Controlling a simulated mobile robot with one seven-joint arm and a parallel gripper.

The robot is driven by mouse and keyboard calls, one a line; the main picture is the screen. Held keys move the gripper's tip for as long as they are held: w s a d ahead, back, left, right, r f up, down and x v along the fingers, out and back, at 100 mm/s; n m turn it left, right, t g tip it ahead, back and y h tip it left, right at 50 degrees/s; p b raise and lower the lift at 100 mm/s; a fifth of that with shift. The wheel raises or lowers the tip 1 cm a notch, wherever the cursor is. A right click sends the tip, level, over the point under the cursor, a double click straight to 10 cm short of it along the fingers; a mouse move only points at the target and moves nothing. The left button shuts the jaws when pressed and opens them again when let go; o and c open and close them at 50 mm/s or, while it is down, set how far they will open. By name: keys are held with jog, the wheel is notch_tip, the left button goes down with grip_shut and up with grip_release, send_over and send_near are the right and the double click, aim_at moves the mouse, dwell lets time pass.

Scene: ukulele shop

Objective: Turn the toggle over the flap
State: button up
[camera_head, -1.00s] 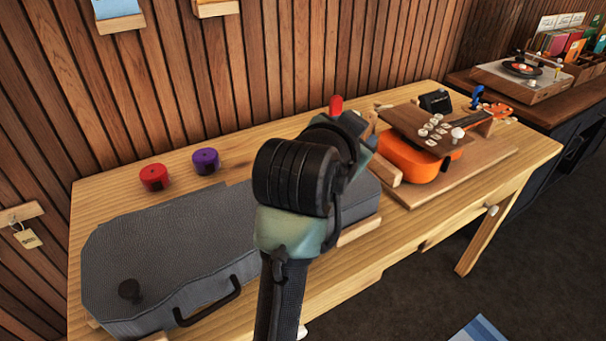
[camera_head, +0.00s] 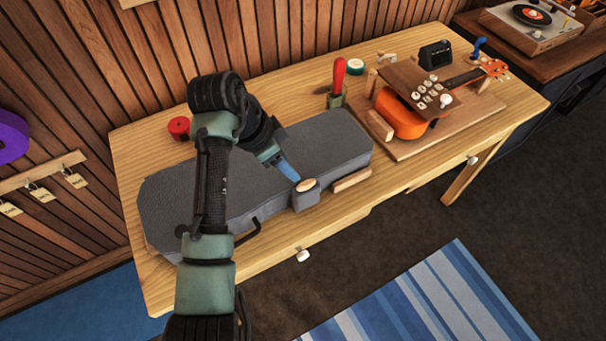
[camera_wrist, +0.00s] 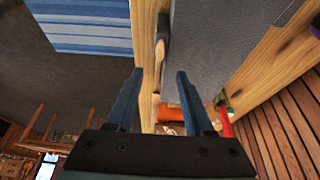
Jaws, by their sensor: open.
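The grey case (camera_head: 335,140) lies closed on the wooden workbench. Its grey flap (camera_head: 307,201) folds over the near long edge, with the pale wooden oval toggle (camera_head: 306,185) on it. My gripper (camera_head: 290,174) reaches over the case with blue fingertips just above and behind the toggle; I cannot tell whether they touch it. In the wrist view my gripper (camera_wrist: 160,88) is open, its two blue fingers apart with nothing held between them. A wooden piece (camera_wrist: 159,52) shows beyond them at the case edge; I cannot tell if it is the toggle.
A wooden block (camera_head: 351,180) sits by the case's front edge. A red-handled tool (camera_head: 339,78) stands behind the case. An orange ukulele (camera_head: 398,117) rests in a jig at right. A red roll (camera_head: 179,127) lies at the back left.

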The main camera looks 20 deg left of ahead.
aim_at(306, 183)
jog(key=x, duration=1)
jog(key=shift+w+f, duration=0.1)
jog(key=shift+w, duration=0.05)
grip_shut()
